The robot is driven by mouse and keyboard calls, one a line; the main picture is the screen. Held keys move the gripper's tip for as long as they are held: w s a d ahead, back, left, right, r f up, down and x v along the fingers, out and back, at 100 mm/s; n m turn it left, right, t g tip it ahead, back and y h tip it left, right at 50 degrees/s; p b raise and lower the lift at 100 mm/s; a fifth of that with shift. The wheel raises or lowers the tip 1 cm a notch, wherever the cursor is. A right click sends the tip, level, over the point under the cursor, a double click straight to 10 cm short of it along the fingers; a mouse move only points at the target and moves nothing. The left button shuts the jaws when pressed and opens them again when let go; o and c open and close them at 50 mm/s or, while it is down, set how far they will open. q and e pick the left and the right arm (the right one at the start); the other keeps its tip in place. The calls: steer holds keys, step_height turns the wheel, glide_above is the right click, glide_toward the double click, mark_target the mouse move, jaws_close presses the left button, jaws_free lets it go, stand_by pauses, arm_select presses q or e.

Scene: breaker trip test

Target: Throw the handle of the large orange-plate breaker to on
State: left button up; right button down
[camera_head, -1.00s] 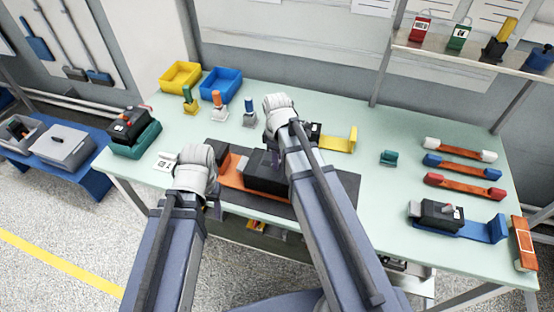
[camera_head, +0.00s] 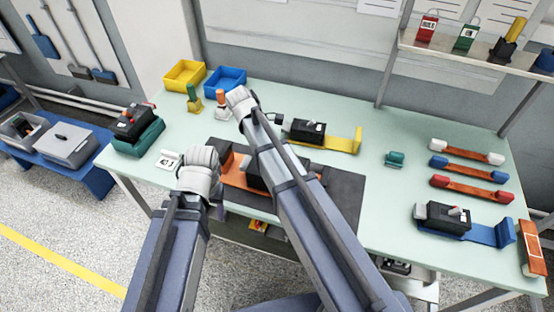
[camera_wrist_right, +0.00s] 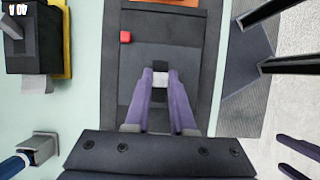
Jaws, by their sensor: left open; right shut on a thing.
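The large breaker has an orange plate (camera_head: 238,176) and a black body (camera_head: 257,177). It lies on a dark mat (camera_head: 343,194), partly hidden by my right arm. In the right wrist view, the black body (camera_wrist_right: 192,40) has a small red square. My right gripper (camera_wrist_right: 160,76) is shut on the breaker's handle (camera_wrist_right: 159,94), a dark and pale piece between its purple fingers. The head view hides this grip. My left gripper (camera_head: 218,208) is open beside the orange plate's left end.
A yellow-plate breaker (camera_head: 309,130) lies behind the mat, and a blue-plate breaker (camera_head: 445,218) at the right. Small coloured-handled pieces (camera_head: 194,98) stand behind my right wrist. Yellow (camera_head: 185,76) and blue (camera_head: 222,80) bins stand at the back left.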

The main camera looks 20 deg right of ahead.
steer(key=shift+w+a+f+g+h+b, duration=0.15)
steer(key=shift+w+a+g+h+b, duration=0.1)
steer(key=shift+a+g+h+b, duration=0.45)
steer(key=shift+d, duration=0.25)
steer(key=c, duration=0.8)
jaws_free()
steer(key=shift+o, duration=0.2)
steer(key=shift+r, duration=0.2)
